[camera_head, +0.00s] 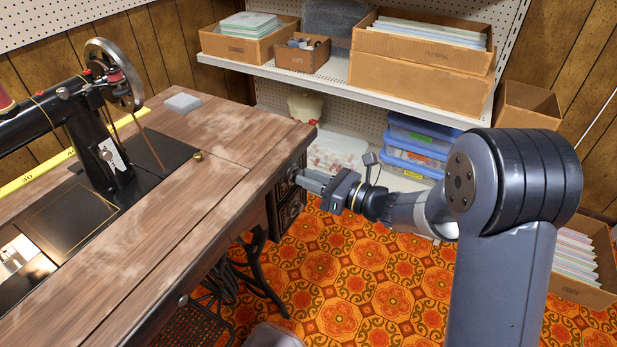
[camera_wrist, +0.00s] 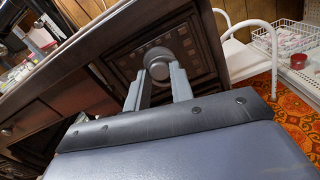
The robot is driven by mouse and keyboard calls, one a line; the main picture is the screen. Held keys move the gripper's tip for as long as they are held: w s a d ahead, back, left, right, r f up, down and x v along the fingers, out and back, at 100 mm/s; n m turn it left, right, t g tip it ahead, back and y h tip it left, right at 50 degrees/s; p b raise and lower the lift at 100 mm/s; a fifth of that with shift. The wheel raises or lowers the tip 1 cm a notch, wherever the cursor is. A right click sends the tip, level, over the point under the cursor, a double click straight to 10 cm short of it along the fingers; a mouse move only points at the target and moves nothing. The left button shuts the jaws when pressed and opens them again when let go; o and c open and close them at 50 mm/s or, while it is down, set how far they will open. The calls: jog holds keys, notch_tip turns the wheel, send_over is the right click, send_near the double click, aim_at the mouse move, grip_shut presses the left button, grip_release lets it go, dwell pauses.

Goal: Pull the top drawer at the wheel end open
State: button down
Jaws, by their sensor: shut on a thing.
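The sewing table (camera_head: 210,140) stands at left, with the black sewing machine (camera_head: 75,120) and its handwheel (camera_head: 113,75) on top. Below the table's wheel end is a dark bank of carved drawers (camera_head: 290,212). The top drawer (camera_wrist: 202,68) fills the middle of the wrist view, with a patterned front and a round knob (camera_wrist: 158,58). My gripper (camera_head: 303,177) is at this drawer front, just under the tabletop edge. In the wrist view its two fingers (camera_wrist: 157,75) are shut on the knob, one on each side. My gripper hides the drawer's edge in the head view, so I cannot tell how far it stands out.
A white shelf (camera_head: 330,83) with cardboard boxes (camera_head: 420,75) stands behind. Clear bins (camera_head: 338,150) and blue-lidded boxes (camera_head: 415,150) sit below it. The patterned floor (camera_head: 375,265) in front of the drawers is free. An iron table leg (camera_head: 262,275) stands at lower left.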

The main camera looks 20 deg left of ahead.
jog(key=s+d+p, duration=0.1)
jog(key=d+p, duration=0.3)
jog(key=d, duration=1.7)
jog(key=shift+s, duration=0.4)
jog(key=c, duration=1.2)
grip_release()
jog(key=shift+c, duration=0.2)
jog(key=d+p, duration=0.2)
jog(key=d, duration=0.8)
jog(key=shift+s+d+p, duration=0.3)
jog(key=shift+s+d, duration=0.05)
jog(key=shift+s, duration=0.1)
jog(key=shift+a, duration=0.1)
jog(key=w+a+b, duration=0.1)
jog(key=a+b, duration=0.1)
jog(key=a, duration=0.9)
jog(key=shift+a, duration=0.15)
